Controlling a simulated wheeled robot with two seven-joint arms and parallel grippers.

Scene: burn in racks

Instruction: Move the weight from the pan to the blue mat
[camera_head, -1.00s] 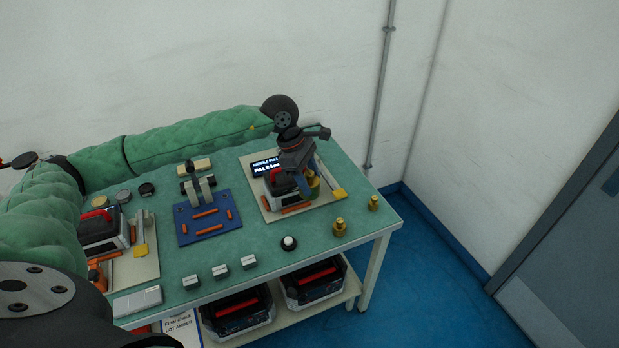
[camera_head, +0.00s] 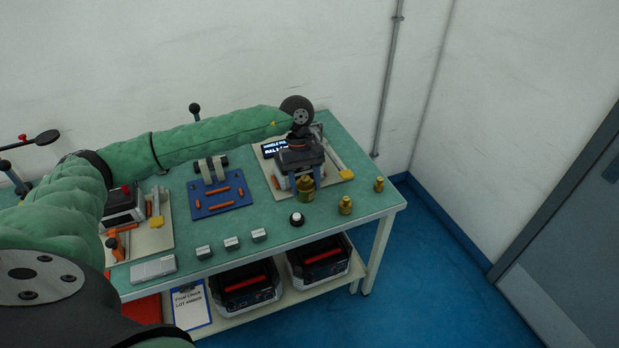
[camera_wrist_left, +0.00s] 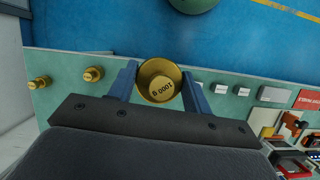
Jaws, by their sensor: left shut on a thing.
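My left gripper (camera_head: 306,183) is shut on a brass weight (camera_head: 305,190) at the front edge of a beige board (camera_head: 342,172) on the bench. In the left wrist view the weight (camera_wrist_left: 160,80), marked 1000 g, sits between the two blue fingers of the gripper (camera_wrist_left: 160,88). A blue mat-like panel (camera_head: 198,211) with several orange bars lies left of the gripper in the head view. I cannot make out the pan; the gripper covers much of the beige board. My right gripper is not in view.
Two smaller brass weights (camera_head: 345,206) (camera_head: 379,184) stand to the right. A black-and-white knob (camera_head: 296,219) and several small grey blocks (camera_head: 231,243) line the front of the green bench (camera_head: 270,236). A second beige board with a device is at left.

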